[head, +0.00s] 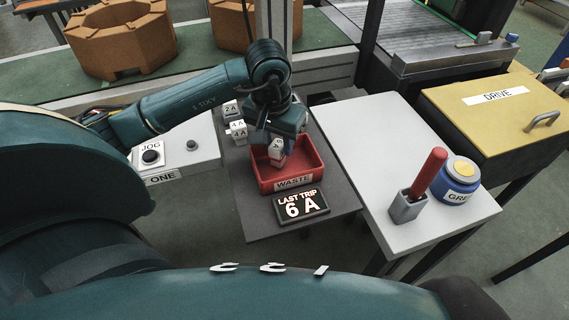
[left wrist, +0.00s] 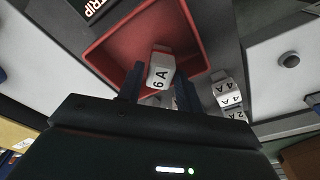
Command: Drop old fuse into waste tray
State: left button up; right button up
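The old fuse (left wrist: 161,72), a white block marked 6 A, is between the fingers of my left gripper (left wrist: 160,82) in the left wrist view. The gripper looks shut on it, though any thin gap is hard to see. In the head view my left gripper (head: 277,143) points down over the red waste tray (head: 293,184), with the fuse (head: 277,151) inside the tray's outline. Whether the fuse touches the tray floor is unclear. The tray also shows in the left wrist view (left wrist: 112,50). My right gripper is not in view.
Several white fuses marked 2 A and 4 A (head: 238,131) stand left of the tray. A LAST TRIP 6 A display (head: 301,206) lies in front. A white table with a red-handled tool (head: 428,172) and a blue pot (head: 459,178) is at right; a jog button (head: 150,157) is at left.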

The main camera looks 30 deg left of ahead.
pick_arm(q)
jog(key=o, duration=0.3)
jog(key=r, duration=0.4)
jog(key=s+r, duration=0.1)
jog(key=r, duration=0.8)
jog(key=shift+s, duration=0.3)
